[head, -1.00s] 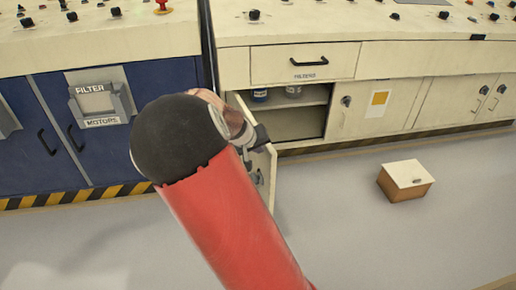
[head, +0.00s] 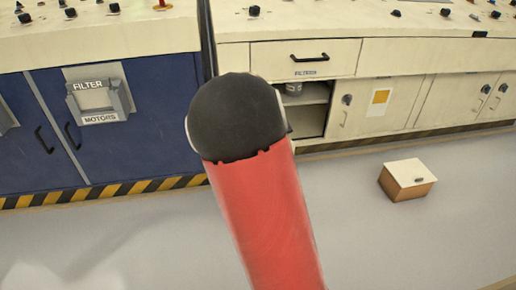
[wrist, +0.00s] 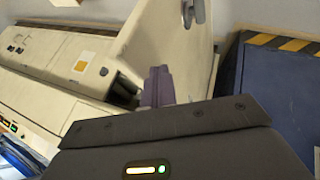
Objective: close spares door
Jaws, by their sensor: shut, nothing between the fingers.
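The spares door is hidden behind my arm in the head view. In the wrist view a cream door panel (wrist: 165,40) with a metal latch or handle stands swung out from the cabinet. The open compartment (head: 311,121) shows right of my arm, below the drawer, with a can (head: 293,88) on its shelf. My gripper (wrist: 157,78) is shut and empty, with its fingers in front of the door panel; whether they touch it I cannot tell. My gripper is hidden behind my arm in the head view.
A cream-lidded box (head: 407,180) sits on the floor at the right. A blue cabinet (head: 150,135) stands at the left. Closed cream doors (head: 375,107) continue right of the compartment. The grey floor between the box and the cabinets is clear.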

